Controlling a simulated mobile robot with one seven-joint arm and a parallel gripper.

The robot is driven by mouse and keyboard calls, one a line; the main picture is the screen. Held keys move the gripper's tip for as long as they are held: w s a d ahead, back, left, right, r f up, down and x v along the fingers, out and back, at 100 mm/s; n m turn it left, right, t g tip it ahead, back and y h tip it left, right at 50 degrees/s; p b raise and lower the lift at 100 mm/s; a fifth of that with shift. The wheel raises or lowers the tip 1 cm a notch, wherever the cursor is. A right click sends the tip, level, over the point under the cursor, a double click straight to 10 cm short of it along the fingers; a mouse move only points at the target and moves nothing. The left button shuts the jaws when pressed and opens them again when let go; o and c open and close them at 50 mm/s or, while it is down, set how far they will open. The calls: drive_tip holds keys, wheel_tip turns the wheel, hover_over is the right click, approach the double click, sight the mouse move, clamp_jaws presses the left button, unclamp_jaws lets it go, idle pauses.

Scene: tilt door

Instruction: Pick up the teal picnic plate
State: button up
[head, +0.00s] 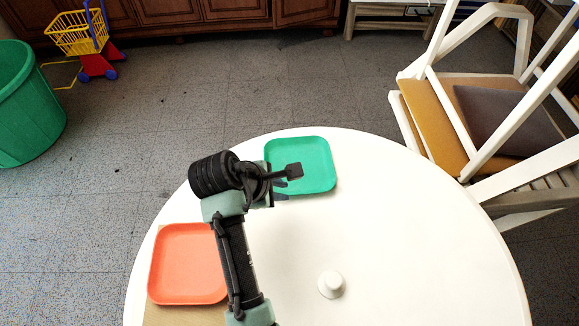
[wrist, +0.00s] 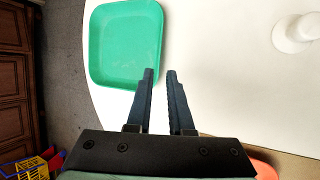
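The teal picnic plate (head: 312,162) is a rounded square with a raised rim, lying flat near the far edge of the white round table (head: 370,225). My gripper (head: 283,184) is by the plate's near left side, and my arm hides part of that side. In the wrist view the plate (wrist: 125,42) is at the upper left. There the two fingers of my gripper (wrist: 160,73) are apart with nothing between them. The left fingertip overlaps the plate's lower right corner in the picture. I cannot tell how high the fingers are above it.
An orange plate (head: 187,265) lies at the table's left on a tan mat. A small white knob-like object (head: 331,284) stands near the front. White chairs (head: 480,120) stand at right, a green bin (head: 28,105) and toy cart (head: 82,40) at far left. The table's right side is bare.

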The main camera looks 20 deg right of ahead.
sight(294, 194)
drive_tip(key=x, duration=0.4)
drive_tip(key=shift+w+f, duration=0.1)
drive_tip(key=shift+f, duration=0.05)
drive_tip(key=b+x, duration=0.1)
drive_tip(key=x, duration=0.4)
drive_tip(key=shift+w+a+f+b, duration=0.1)
drive_tip(key=shift+a+b, duration=0.1)
drive_tip(key=shift+b, duration=0.15)
clamp_jaws()
idle(0.9)
